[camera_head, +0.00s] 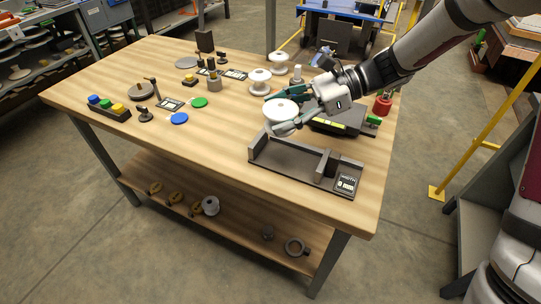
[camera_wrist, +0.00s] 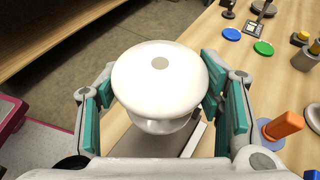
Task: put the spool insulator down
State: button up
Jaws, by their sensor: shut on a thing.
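The white spool insulator (camera_head: 281,109) is held upright between the fingers of my gripper (camera_head: 283,115) in the head view. In the wrist view the insulator (camera_wrist: 160,78) fills the middle, its round top facing the camera. The teal finger pads of my gripper (camera_wrist: 165,115) stand on its left and right sides. The insulator is over or close to the back left part of a dark grey open fixture (camera_head: 290,158) with a label plate at its right end. Whether its base touches anything is hidden.
Two more white insulators (camera_head: 259,81) (camera_head: 278,63) stand behind my gripper. A dark device (camera_head: 340,118) with a yellow strip lies behind the fixture, and a red object (camera_head: 383,104) stands to the right. Blue (camera_head: 179,118) and green (camera_head: 199,102) discs lie left. The wooden table (camera_head: 215,140) is clear left of the fixture.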

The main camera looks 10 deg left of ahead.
aim_at(280, 157)
notch_tip(280, 157, down, 9)
jog(key=shift+f+b, duration=0.1)
jog(key=shift+b, duration=0.75)
jog(key=shift+f, duration=0.1)
jog(key=o, duration=1.5)
jog(key=shift+o, duration=0.2)
